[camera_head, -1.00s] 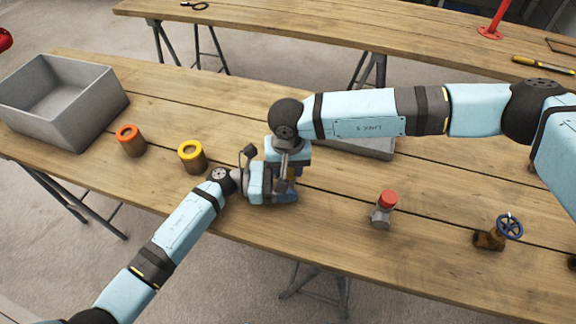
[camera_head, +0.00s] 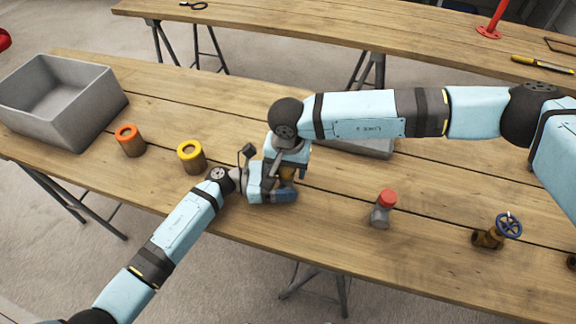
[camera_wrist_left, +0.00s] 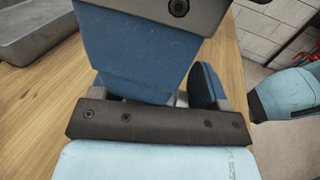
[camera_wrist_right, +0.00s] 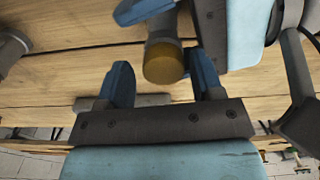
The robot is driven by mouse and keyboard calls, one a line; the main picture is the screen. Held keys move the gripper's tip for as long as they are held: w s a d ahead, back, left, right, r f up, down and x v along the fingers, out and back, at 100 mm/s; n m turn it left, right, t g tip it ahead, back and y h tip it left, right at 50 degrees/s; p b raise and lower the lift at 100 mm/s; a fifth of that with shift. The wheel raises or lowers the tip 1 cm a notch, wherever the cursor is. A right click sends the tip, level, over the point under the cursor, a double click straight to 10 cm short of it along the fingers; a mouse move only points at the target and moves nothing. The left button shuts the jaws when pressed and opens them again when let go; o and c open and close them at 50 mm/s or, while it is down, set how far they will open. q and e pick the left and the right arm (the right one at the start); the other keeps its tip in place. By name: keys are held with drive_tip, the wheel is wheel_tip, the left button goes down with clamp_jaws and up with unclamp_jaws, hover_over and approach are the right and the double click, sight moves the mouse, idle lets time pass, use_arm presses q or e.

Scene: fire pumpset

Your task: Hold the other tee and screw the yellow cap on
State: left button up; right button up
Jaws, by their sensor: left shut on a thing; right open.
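My left gripper (camera_head: 286,194) is shut on a grey tee (camera_wrist_right: 162,24) and holds it above the table. In the right wrist view the yellow cap (camera_wrist_right: 163,66) sits at the tee's end, facing my right gripper. My right gripper (camera_wrist_right: 160,82) is open, with one blue finger on each side of the cap and gaps showing. In the head view my right gripper (camera_head: 291,172) is directly above the left one, and the arms hide most of the tee and cap.
A tee with a red cap (camera_head: 383,208) and a valve with a blue wheel (camera_head: 497,232) stand to the right. An orange-topped cylinder (camera_head: 130,141), a yellow-topped cylinder (camera_head: 191,157) and a grey bin (camera_head: 92,112) stand left. A grey tray (camera_head: 372,147) lies partly under my right arm.

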use_arm(q)
drive_tip(key=shift+s+f, duration=0.1)
use_arm(e)
drive_tip(key=shift+a, duration=0.15)
drive_tip(key=shift+r, duration=2.3)
drive_tip(key=c, duration=0.3)
wheel_tip(320, 180, up, 3)
drive_tip(key=n, duration=0.3)
drive_tip(key=shift+r, duration=0.2)
drive_tip(key=shift+s, duration=0.1)
drive_tip(key=shift+f, duration=4.05)
